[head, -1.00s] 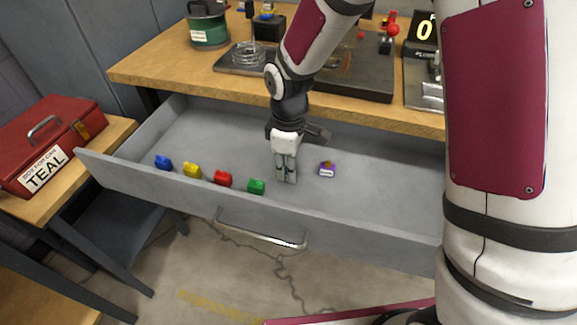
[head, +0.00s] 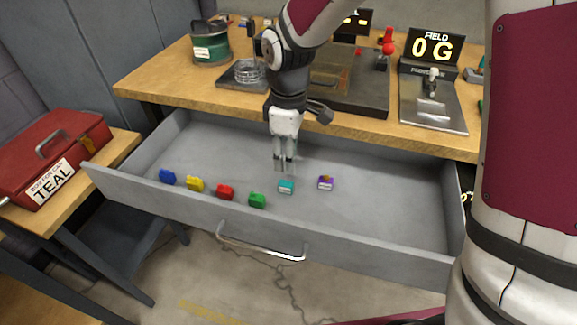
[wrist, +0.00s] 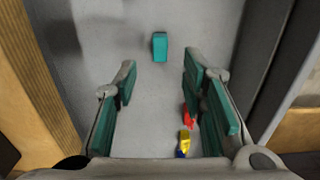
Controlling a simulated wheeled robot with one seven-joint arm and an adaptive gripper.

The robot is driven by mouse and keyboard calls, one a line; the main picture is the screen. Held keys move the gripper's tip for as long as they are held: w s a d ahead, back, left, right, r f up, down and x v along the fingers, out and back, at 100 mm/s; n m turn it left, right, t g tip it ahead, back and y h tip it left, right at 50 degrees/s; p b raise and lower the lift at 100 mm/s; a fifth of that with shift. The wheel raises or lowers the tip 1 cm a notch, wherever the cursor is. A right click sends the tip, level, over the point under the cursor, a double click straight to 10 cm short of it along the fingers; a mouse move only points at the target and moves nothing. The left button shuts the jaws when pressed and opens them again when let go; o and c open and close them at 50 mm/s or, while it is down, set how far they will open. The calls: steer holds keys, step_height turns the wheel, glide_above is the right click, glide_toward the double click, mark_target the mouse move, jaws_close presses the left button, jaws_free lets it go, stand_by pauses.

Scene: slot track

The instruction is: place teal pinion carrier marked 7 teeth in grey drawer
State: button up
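The teal pinion carrier (head: 286,187) lies on the floor of the grey drawer (head: 390,205), between a green piece and a purple one. It also shows in the wrist view (wrist: 160,46), ahead of my fingertips and apart from them. Its tooth marking is too small to read. My gripper (head: 284,168) is above the drawer floor, just behind and above the teal carrier in the head view. In the wrist view my gripper (wrist: 158,80) has its teal-padded fingers spread apart with nothing between them.
Blue (head: 167,177), yellow (head: 195,184), red (head: 225,192) and green (head: 257,200) pieces stand in a row along the drawer's front wall. A purple piece (head: 326,183) lies right of the teal one. The wooden bench (head: 150,82) overhangs the back. The drawer's right side is clear.

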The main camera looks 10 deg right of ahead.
steer(key=shift+r, duration=1.5)
steer(key=s+d+r+m, duration=0.7)
steer(key=s+d+r, duration=0.45)
steer(key=s, duration=0.25)
steer(key=s+d+r+m+t, duration=0.1)
steer(key=s+d+m, duration=0.2)
steer(key=s, duration=1.3)
steer(key=m, duration=0.3)
steer(key=shift+m, duration=0.4)
steer(key=shift+w, duration=0.1)
